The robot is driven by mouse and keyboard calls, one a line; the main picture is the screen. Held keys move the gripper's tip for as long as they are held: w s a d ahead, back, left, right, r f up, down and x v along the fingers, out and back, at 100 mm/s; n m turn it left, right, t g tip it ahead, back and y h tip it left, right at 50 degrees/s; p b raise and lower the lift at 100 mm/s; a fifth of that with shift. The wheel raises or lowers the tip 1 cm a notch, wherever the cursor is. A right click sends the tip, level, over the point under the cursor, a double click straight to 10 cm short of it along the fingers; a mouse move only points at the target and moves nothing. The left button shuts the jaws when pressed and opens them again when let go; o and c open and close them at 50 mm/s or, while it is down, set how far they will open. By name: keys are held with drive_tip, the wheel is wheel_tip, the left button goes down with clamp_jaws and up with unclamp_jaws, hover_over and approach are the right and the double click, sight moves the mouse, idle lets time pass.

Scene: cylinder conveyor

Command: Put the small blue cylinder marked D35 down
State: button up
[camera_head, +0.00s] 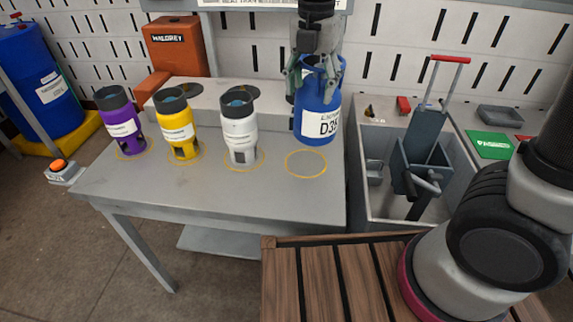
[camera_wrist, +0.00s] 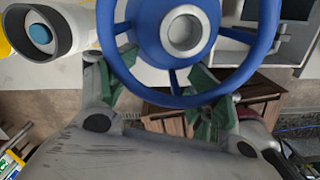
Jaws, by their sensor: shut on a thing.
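The small blue cylinder (camera_head: 317,112) has a white label reading D35. My gripper (camera_head: 318,72) is shut on its upper part from above, and the cylinder hangs upright over the right end of the grey table (camera_head: 215,195). A yellow ring (camera_head: 306,163) is drawn on the table just below and slightly left of the cylinder in the head view. In the wrist view the cylinder's blue rim and hub (camera_wrist: 182,32) fill the top middle, between the green-padded fingers (camera_wrist: 165,100). Its underside and gap to the table are hard to judge.
White (camera_head: 240,130), yellow (camera_head: 178,128) and purple (camera_head: 122,125) cylinders stand in a row to the left on their own rings. A grey bin (camera_head: 368,205) with a dark press-like tool is close on the right. A slatted wooden surface (camera_head: 325,285) lies in front.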

sight(316, 123)
wheel_tip(316, 123, down, 9)
drive_tip(key=a, duration=0.1)
drive_tip(key=shift+a+f+n, duration=0.2)
drive_tip(key=shift+a+n, duration=0.15)
drive_tip(key=shift+n, duration=0.05)
idle(0.3)
drive_tip(key=o, duration=1.6)
drive_tip(key=shift+f, duration=0.15)
drive_tip(key=shift+o, duration=0.2)
